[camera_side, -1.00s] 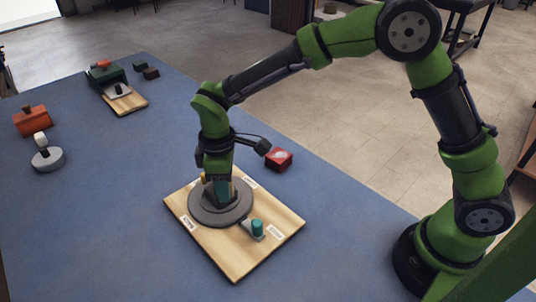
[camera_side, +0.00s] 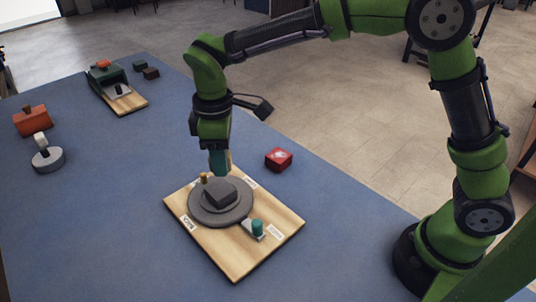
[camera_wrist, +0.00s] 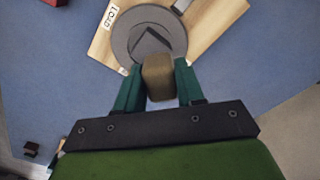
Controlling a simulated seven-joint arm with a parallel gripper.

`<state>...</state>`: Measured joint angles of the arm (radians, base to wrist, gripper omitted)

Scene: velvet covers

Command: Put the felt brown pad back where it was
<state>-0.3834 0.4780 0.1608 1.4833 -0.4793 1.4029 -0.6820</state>
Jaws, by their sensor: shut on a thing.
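My gripper (camera_wrist: 158,90) is shut on a brown block, which looks like the felt brown pad (camera_wrist: 158,77), held between its teal fingers. I cannot tell if that square is raised or sunken. The disc also shows in the wrist view (camera_wrist: 176,38), just beyond the pad.
An orange block (camera_side: 31,121), a grey round stand (camera_side: 47,160) and a dark green holder (camera_side: 105,77) are farther left. Blue cloth between is clear.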

